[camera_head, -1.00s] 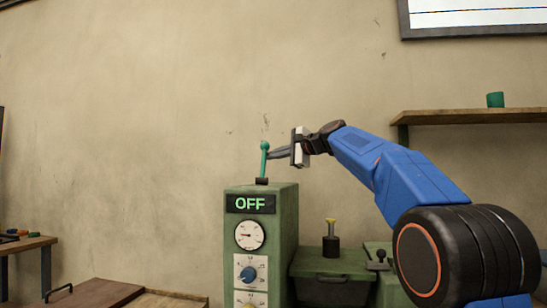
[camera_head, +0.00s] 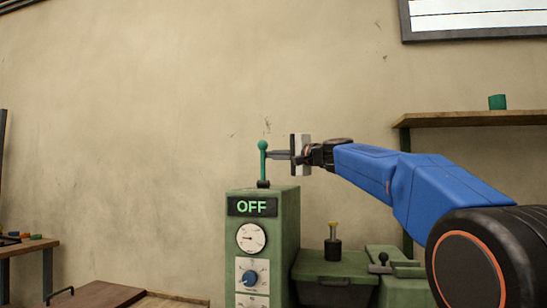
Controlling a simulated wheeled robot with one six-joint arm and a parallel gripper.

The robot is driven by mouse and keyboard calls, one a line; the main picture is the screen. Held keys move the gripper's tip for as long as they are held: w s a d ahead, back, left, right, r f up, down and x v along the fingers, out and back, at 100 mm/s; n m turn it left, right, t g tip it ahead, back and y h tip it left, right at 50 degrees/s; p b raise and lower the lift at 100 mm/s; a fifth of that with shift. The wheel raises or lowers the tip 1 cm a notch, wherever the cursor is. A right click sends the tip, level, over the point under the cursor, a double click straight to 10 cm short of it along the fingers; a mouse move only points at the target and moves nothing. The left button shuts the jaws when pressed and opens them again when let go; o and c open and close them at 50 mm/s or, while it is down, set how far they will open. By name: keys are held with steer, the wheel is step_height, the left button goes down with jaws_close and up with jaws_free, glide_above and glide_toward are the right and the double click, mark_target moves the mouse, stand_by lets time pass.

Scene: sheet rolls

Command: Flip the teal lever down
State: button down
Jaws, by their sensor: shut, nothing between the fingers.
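The teal lever (camera_head: 262,163) stands upright with a round knob at its top. It rises from a dark base on top of a green control box (camera_head: 285,240). The box's display (camera_head: 251,207) reads OFF in green letters. My gripper (camera_head: 270,154) comes in from the right at the height of the lever's upper part, just below the knob. Its dark fingers are closed together, with the tips at or very near the lever's right side. I cannot tell whether they touch it.
A gauge (camera_head: 251,238) and a blue dial (camera_head: 249,278) are on the box's front. A green bin (camera_head: 335,278) and a yellow-topped knob (camera_head: 333,236) stand to the right. A shelf (camera_head: 470,119) holds a teal cup (camera_head: 497,102). The space left of the lever is clear.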

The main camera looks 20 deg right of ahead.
mark_target(263, 155)
steer(key=shift+s+a+f, duration=0.15)
steer(key=shift+s+a, duration=0.25)
steer(key=shift+s, duration=0.3)
steer(key=shift+s+a+f, duration=0.1)
steer(key=shift+s+a, duration=0.25)
steer(key=shift+s, duration=0.35)
steer(key=shift+s+a+f, duration=0.45)
steer(key=shift+s+f, duration=0.1)
steer(key=shift+s, duration=0.2)
steer(key=shift+f, duration=0.25)
